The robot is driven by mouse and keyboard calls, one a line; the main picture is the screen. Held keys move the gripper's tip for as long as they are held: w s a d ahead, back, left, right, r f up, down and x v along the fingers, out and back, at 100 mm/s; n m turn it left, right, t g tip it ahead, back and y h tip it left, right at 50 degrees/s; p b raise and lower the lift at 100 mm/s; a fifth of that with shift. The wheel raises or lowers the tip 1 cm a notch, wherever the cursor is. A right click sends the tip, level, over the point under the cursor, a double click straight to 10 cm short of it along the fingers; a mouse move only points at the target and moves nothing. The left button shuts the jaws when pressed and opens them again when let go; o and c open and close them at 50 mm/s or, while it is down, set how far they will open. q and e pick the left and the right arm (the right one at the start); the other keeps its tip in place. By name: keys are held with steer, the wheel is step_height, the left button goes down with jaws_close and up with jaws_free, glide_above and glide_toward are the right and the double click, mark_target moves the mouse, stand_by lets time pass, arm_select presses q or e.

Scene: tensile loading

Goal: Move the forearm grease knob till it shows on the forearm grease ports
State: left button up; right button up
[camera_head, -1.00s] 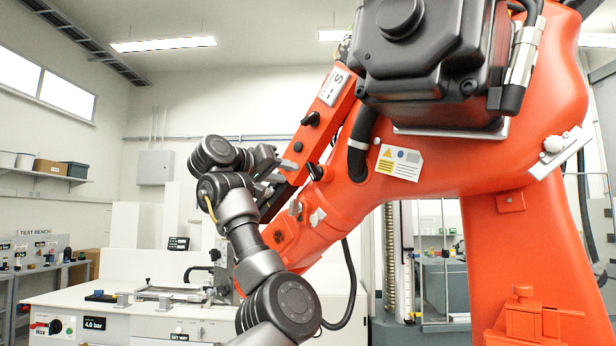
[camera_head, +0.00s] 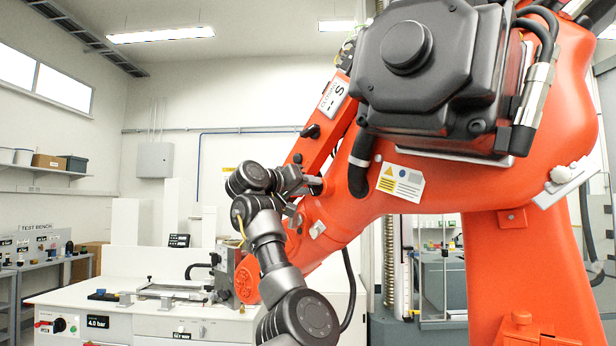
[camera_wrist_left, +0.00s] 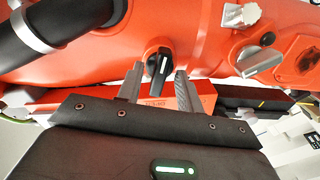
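The orange robot arm (camera_head: 400,190) fills the right half of the head view. My left gripper (camera_head: 308,184) is at its forearm, beside a black knob (camera_head: 317,187). In the left wrist view this black knob (camera_wrist_left: 158,66) sits between the two grey fingers of my left gripper (camera_wrist_left: 160,78), with narrow gaps on both sides, so the gripper looks open. A small label below the knob is too small to read. Another black knob (camera_head: 311,131) is higher on the forearm, near a white label plate (camera_head: 334,95) marked S. My right gripper is not in view.
Pale metal fittings (camera_head: 318,229) stick out of the forearm close to my gripper; one fitting with a dark tip (camera_wrist_left: 258,58) shows in the left wrist view. A black hose (camera_head: 360,165) hangs above right. A white bench (camera_head: 150,312) stands at lower left.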

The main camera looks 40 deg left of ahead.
arm_select(q)
steer(key=shift+w, duration=0.3)
jaws_close()
